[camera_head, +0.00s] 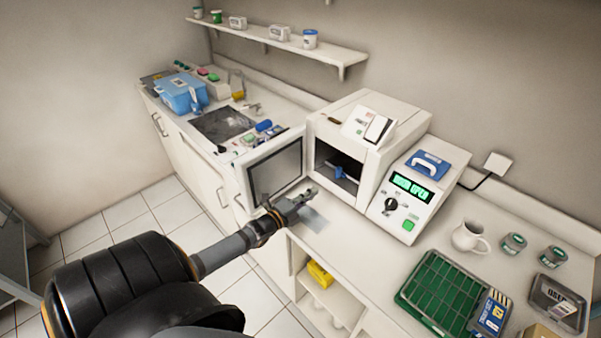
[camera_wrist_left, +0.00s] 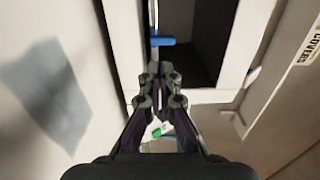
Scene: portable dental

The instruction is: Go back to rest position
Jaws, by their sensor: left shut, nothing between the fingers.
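My left gripper (camera_head: 295,203) is shut and empty. In the head view it hangs over the counter edge, just in front of the open white machine (camera_head: 366,138) and below its open door (camera_head: 273,168). A blue object (camera_head: 341,171) lies inside the machine's dark chamber. In the left wrist view my shut fingers (camera_wrist_left: 160,78) point toward the chamber opening, and the blue object (camera_wrist_left: 162,41) shows beyond their tips. My right gripper is in neither view.
A control panel (camera_head: 409,190) with a green display stands right of the chamber. Farther right are a white mug (camera_head: 470,237) and a green rack tray (camera_head: 408,293). A blue box (camera_head: 181,93) stands at the back left. Open shelving with a yellow item (camera_head: 320,274) is below the counter.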

